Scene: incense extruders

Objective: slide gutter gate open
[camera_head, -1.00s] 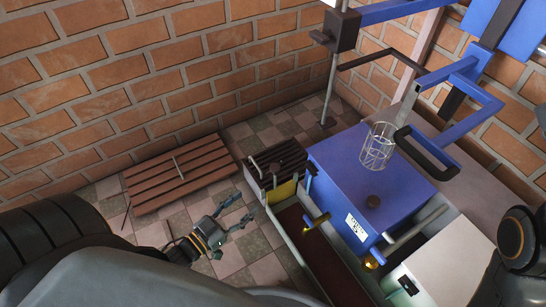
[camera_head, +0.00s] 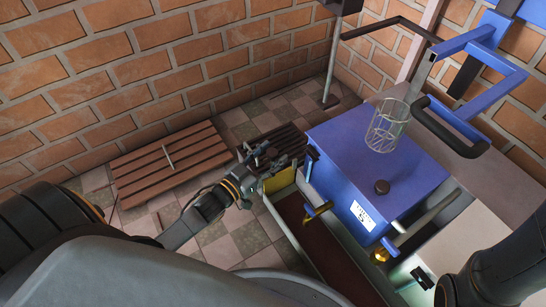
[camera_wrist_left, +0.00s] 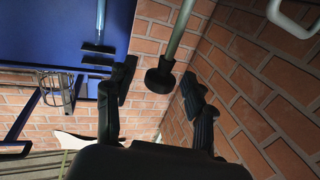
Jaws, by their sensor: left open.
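The gutter (camera_head: 318,238) is a long pale-walled trough with a dark reddish-brown floor, left of the blue machine. A yellow plate (camera_head: 279,181), which looks like the gutter gate, stands across its far end, below a dark slatted grate (camera_head: 285,141). My left gripper (camera_head: 257,153) is beside the grate and above the plate's left side, partly overlapping them in the head view. I cannot tell whether it touches them. In the left wrist view the fingers (camera_wrist_left: 158,76) are spread apart, with nothing held. My right gripper is not in view.
The blue machine box (camera_head: 372,165) stands right of the gutter, with a wire cage (camera_head: 387,127) on it. A brown slatted pallet (camera_head: 165,165) lies on the tiled floor at left. A thin pole (camera_head: 332,75) stands behind the grate, near the brick wall.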

